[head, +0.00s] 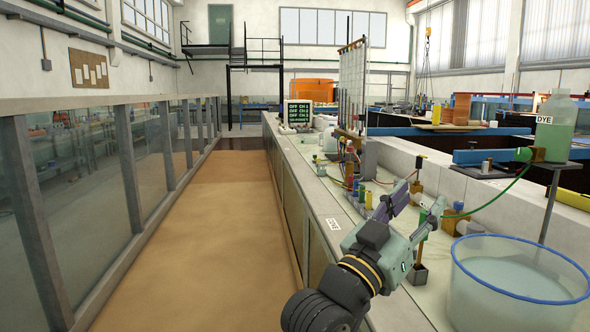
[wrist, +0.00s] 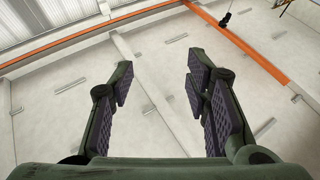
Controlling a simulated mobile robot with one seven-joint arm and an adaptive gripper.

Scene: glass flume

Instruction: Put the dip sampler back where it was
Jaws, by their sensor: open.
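My gripper (head: 421,194) is open above the bench at the right of the head view, its fingers pointing up and away. In the wrist view its two fingers (wrist: 160,72) stand wide apart with nothing between them. A thin upright rod with a small dark block (head: 419,274) at its foot stands on the bench just behind and right of the gripper's body. It may be the dip sampler, but I cannot tell for sure. The gripper is not touching it as far as I can see, and the gripper's finger hides part of its upper end.
A clear round tub (head: 520,290) of water stands at the front right. A green DYE bottle (head: 556,130) sits on a raised stand, with a green hose running left. Several small coloured cylinders (head: 368,200) stand farther along the bench (head: 325,200). The sandy flume bed (head: 225,230) lies left.

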